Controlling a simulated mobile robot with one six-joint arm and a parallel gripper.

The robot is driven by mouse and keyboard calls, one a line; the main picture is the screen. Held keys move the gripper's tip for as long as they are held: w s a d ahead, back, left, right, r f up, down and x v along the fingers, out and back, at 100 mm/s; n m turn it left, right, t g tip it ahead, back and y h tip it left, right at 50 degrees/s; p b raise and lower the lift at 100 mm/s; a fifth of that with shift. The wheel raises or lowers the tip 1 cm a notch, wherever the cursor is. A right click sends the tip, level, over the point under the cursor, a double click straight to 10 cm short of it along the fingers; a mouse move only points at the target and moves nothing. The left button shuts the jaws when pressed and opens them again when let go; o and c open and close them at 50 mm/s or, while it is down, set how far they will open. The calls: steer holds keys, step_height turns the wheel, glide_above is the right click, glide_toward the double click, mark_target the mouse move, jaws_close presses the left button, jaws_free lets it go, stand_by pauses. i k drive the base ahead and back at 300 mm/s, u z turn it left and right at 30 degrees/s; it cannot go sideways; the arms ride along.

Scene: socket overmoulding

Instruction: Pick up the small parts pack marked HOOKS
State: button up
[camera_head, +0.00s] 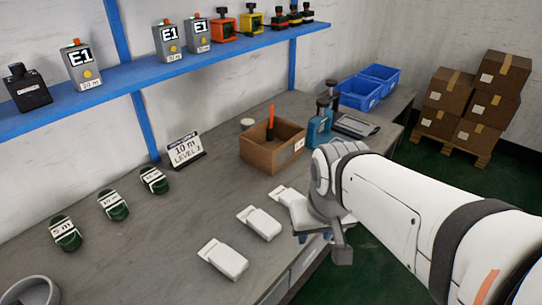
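Several small white packs lie in a slanting row along the front of the grey bench: a near pack (222,258), a middle pack (259,222) and a far pack (281,194) beside my arm. No lettering is readable on them, so I cannot tell which is marked HOOKS. The far end of the row is partly hidden by my arm. My gripper (338,245) hangs at the end of the white arm, over or just beyond the bench's front edge, to the right of the packs. Its fingers are not clear enough to show whether it is open or shut.
Green rolls (113,205) lie at the left, behind the packs. A brown wooden box (262,157), a blue bottle (318,130) and blue bins (362,92) stand farther back. A blue shelf (150,76) runs above. Cardboard boxes (483,100) are stacked on the floor.

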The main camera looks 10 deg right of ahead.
mark_target(285, 195)
steer(key=u, duration=3.25)
steer(key=k, duration=1.8)
steer(key=z, duration=1.85)
steer(key=i, duration=1)
steer(key=z, duration=0.05)
